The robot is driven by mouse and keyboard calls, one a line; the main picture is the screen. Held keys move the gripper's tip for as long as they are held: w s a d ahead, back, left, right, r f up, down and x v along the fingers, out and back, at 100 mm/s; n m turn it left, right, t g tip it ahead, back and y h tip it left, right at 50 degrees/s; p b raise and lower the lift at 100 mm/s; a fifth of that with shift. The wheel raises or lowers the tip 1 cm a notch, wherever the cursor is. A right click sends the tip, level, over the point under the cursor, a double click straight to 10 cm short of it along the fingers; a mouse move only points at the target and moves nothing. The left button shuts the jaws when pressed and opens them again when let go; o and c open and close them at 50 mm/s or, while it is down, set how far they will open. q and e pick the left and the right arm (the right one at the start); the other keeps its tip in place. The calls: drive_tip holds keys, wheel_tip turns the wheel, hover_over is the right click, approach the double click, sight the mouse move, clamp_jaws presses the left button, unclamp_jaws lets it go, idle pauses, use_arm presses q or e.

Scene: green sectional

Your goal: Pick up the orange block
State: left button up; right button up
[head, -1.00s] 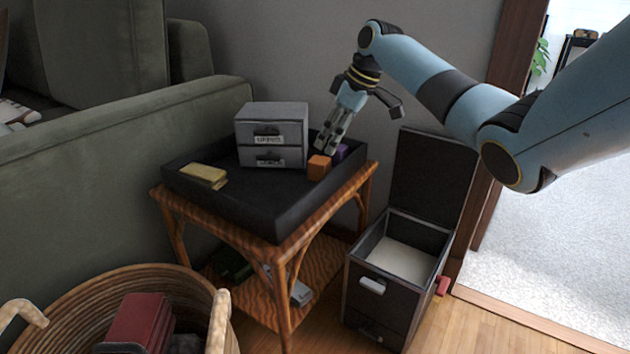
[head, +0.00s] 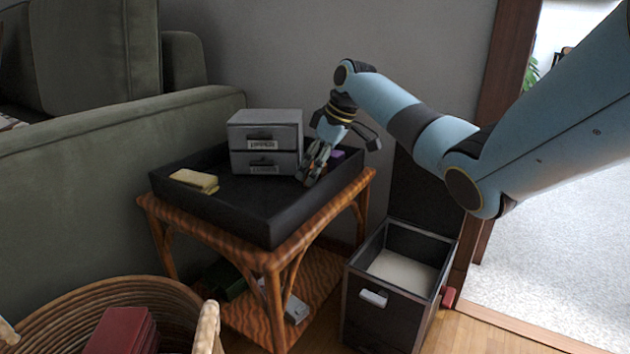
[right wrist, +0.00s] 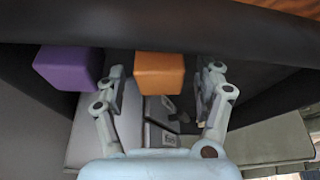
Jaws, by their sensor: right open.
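The orange block (right wrist: 160,72) shows in the right wrist view between the two fingers of my right gripper (right wrist: 164,84), with a gap to each finger. In the head view my right gripper (head: 314,172) reaches down into the black tray (head: 270,222) and hides the orange block. The gripper is open and holds nothing. My left gripper is in neither current view.
A purple block (right wrist: 68,68) lies beside the orange one, close to a finger; its edge shows in the head view (head: 338,155). A grey drawer unit (head: 265,142) stands left of the gripper. A yellow item (head: 195,181) lies in the tray. An open-lidded bin (head: 375,305) stands right of the wooden table.

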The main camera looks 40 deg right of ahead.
drive_tip(key=c, duration=1.2)
drive_tip(key=shift+c, duration=0.3)
drive_tip(key=shift+r, duration=0.1)
